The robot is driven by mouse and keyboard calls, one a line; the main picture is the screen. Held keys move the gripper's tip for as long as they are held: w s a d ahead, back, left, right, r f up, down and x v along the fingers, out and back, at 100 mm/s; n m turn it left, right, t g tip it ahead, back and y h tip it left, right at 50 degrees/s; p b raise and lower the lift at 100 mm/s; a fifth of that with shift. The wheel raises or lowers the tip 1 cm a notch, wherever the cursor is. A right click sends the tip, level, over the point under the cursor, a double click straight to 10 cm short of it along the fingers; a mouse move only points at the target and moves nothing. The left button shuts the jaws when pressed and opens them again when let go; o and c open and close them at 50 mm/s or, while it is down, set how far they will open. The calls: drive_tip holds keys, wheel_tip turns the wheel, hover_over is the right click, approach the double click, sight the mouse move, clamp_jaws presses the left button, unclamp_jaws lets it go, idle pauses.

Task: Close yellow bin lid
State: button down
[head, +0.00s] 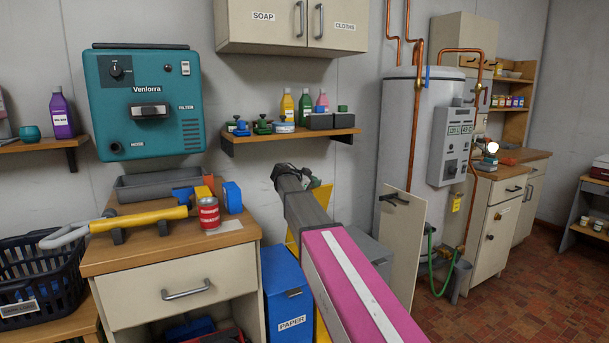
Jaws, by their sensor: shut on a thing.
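The yellow bin (320,328) stands on the floor right of the blue bin, mostly hidden behind my pink and grey arm. Its yellow lid (321,203) stands raised and steeply tilted near the wall, showing on both sides of my arm. My gripper (287,172) is at the far end of the arm, at the upper part of the lid. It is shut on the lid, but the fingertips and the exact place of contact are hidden.
The blue bin (287,285) marked PAPER is shut, beside a wooden-topped cabinet (180,285). A grey bin (370,255) stands to the right. A shelf (290,138) with bottles is above my gripper. A pale panel (402,235) stands before the water tank.

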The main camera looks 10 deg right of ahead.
drive_tip(key=s+d+f+m+t, duration=0.1)
drive_tip(key=s+d+f+m, duration=0.1)
drive_tip(key=s+f, duration=0.4)
drive_tip(key=s+d+f+m+t, duration=0.1)
drive_tip(key=s+d+f+m, duration=0.15)
drive_tip(key=s, duration=0.55)
drive_tip(key=s+d+f, duration=0.1)
drive_tip(key=s+f, duration=0.2)
drive_tip(key=f, duration=0.5)
drive_tip(key=s+d+f+n, duration=0.1)
drive_tip(key=s+f, duration=0.2)
drive_tip(key=f, duration=0.5)
drive_tip(key=shift+s+f, duration=0.2)
drive_tip(key=shift+s, duration=0.2)
drive_tip(key=shift+d, duration=0.1)
drive_tip(key=c, duration=1.2)
unclamp_jaws()
drive_tip(key=shift+c, duration=0.2)
drive_tip(key=shift+s, duration=0.1)
drive_tip(key=v, duration=1)
drive_tip(key=shift+s+a, duration=0.25)
drive_tip(key=shift+d, duration=0.1)
